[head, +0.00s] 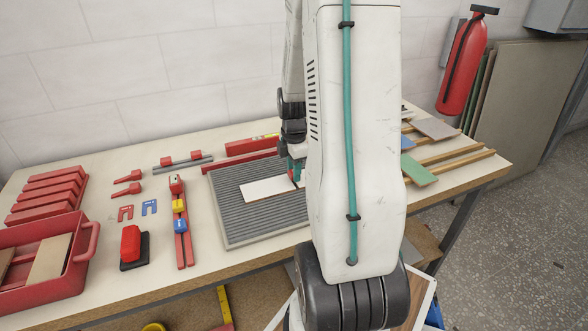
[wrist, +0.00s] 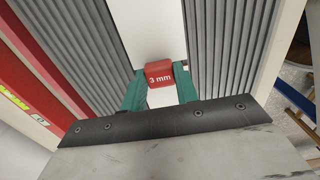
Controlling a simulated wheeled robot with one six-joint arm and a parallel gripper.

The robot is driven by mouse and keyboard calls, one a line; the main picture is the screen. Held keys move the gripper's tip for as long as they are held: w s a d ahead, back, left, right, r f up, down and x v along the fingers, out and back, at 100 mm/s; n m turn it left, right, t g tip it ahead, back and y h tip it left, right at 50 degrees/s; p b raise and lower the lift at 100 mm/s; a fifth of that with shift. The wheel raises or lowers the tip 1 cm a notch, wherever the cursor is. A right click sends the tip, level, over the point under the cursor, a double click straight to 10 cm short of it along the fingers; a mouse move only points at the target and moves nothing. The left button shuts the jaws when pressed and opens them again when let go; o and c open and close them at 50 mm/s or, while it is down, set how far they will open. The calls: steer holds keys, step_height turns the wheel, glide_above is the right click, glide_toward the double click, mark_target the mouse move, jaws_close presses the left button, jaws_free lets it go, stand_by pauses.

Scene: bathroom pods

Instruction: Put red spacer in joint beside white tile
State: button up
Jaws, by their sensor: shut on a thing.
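The white tile (head: 268,188) lies on a grey ribbed board (head: 236,225) on the bench. It also shows in the wrist view (wrist: 152,25), running up from the gripper. My gripper (wrist: 160,80) has teal fingers, shut on a red spacer (wrist: 159,74) marked "3 mm". The spacer sits over or at the near part of the white tile in the wrist view. A white surface also shows between the fingers below it. I cannot tell whether the spacer touches the tile or board. In the head view my arm hides the spacer and part of the board, and my gripper (head: 296,172) is partly visible.
A red bar (head: 240,164) lies along the board's far edge. A red rail with yellow and blue clips (head: 182,222) is left of the board. A red horseshoe spacer (head: 126,213) and a blue one (head: 149,207) lie farther left. Wooden slats and coloured tiles (head: 418,170) are on the right.

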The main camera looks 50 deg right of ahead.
steer(key=shift+f, duration=0.5)
stand_by(0.3)
steer(key=o, duration=1.4)
steer(key=shift+c, duration=0.2)
steer(key=shift+r, duration=3)
